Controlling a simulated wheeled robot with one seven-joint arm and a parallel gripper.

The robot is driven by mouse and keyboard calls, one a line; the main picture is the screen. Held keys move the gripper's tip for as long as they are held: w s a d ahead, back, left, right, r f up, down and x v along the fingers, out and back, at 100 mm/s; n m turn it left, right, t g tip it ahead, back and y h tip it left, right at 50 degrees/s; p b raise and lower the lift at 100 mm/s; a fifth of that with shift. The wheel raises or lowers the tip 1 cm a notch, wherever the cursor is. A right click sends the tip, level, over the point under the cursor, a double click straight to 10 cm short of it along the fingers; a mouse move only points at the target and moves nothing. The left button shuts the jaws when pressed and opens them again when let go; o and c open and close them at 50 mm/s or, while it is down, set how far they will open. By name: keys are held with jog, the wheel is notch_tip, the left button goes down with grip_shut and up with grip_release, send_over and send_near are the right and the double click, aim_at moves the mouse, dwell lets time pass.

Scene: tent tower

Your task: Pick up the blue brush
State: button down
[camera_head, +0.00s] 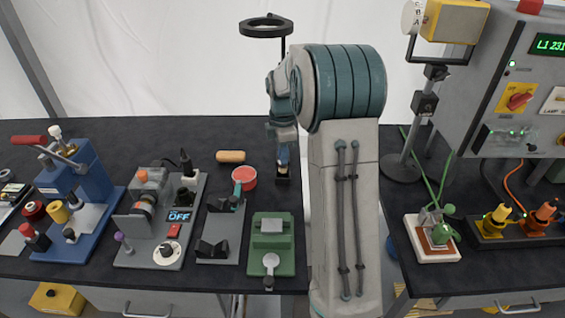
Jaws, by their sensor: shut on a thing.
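My gripper (283,150) points down at the back middle of the dark workbench, just left of my large arm link. It is shut on a narrow blue thing, which looks like the blue brush (283,155). The brush is upright and small in view, partly covered by the fingers. Its lower end is at or just above a small dark piece (283,181) on the bench. I cannot tell whether they touch.
A red round tin (243,178) and an orange-brown cylinder (230,156) lie to the left. A green vise (271,244), a grey fixture (221,228) and a blue press (75,200) stand further forward or left. A lamp stand (402,168) and control box (519,75) stand right.

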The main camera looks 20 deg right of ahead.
jog(key=s+d+r+b, duration=0.1)
jog(key=s+d+r, duration=0.5)
jog(key=d, duration=0.4)
jog(key=shift+r, duration=0.45)
dwell(1.6)
